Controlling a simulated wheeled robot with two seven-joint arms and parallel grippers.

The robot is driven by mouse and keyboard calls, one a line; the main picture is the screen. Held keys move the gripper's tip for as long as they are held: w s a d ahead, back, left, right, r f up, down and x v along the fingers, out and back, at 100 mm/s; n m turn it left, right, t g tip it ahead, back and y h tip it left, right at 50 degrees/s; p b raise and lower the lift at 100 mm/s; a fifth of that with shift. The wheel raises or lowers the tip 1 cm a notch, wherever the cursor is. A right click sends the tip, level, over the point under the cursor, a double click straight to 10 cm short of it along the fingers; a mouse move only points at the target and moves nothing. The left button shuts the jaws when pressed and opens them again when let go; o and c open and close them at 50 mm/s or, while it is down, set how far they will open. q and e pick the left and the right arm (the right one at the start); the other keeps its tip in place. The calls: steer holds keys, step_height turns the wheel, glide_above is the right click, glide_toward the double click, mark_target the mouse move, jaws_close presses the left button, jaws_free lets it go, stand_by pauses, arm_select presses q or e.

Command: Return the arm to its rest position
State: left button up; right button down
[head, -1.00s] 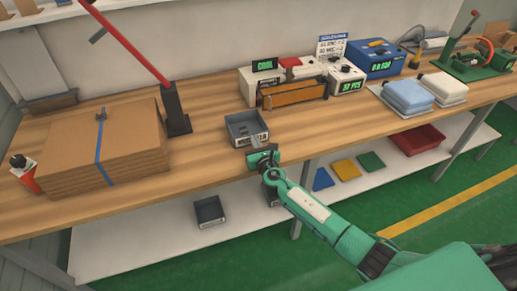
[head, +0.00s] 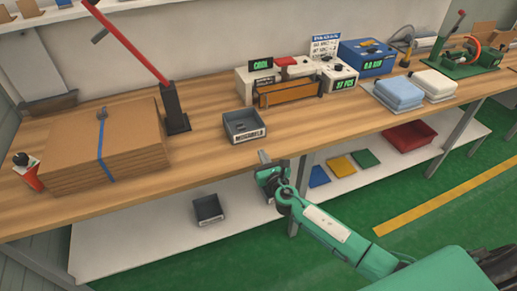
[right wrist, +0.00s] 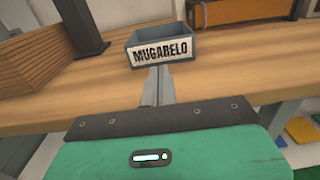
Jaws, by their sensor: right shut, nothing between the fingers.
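My right gripper (head: 264,157) is shut and empty at the front edge of the wooden bench in the head view. Its closed fingers (right wrist: 157,88) show in the right wrist view, pointing toward a grey bin with a white label (head: 244,126). The bin also shows in the right wrist view (right wrist: 162,52), apparently just beyond the fingertips and apart from them. My green right arm reaches in from the lower right. My left gripper is not in view.
A cardboard stack (head: 105,150) with a blue strap and a red-handled lever press (head: 176,108) stand at the left. A white machine (head: 290,85), blue box (head: 366,57) and folded pads (head: 399,93) sit at the back right. The lower shelf (head: 150,240) holds another grey bin (head: 208,210).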

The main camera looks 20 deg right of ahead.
steer(key=s+d+f+m+g+h, duration=0.1)
steer(key=s+d+f+m+g, duration=0.15)
steer(key=s+f+m, duration=0.65)
steer(key=s+d+f+m+g, duration=0.15)
steer(key=s+f+g, duration=0.3)
steer(key=f, duration=0.95)
steer(key=s+d+f+m+g+h, duration=0.1)
steer(key=s+d+f+m+g, duration=0.1)
steer(key=s+f+m, duration=0.75)
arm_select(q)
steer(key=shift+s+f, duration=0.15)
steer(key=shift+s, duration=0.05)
arm_select(e)
steer(key=s+a+f+m+g, duration=0.1)
steer(key=s+f+m+g, duration=0.1)
steer(key=s+f+m, duration=0.2)
steer(key=s+a+f+m+g+y, duration=0.1)
steer(key=s+f+m+g, duration=0.2)
steer(key=s+f, duration=0.7)
steer(key=s+a+f+m+g, duration=0.1)
steer(key=s+f+m+g, duration=0.2)
steer(key=s, duration=2)
step_height(320, 180, down, 4)
steer(key=m, duration=0.3)
steer(key=shift+s+a+f+m+y, duration=0.2)
steer(key=shift+a+m+y, duration=0.1)
steer(key=shift+a, duration=0.1)
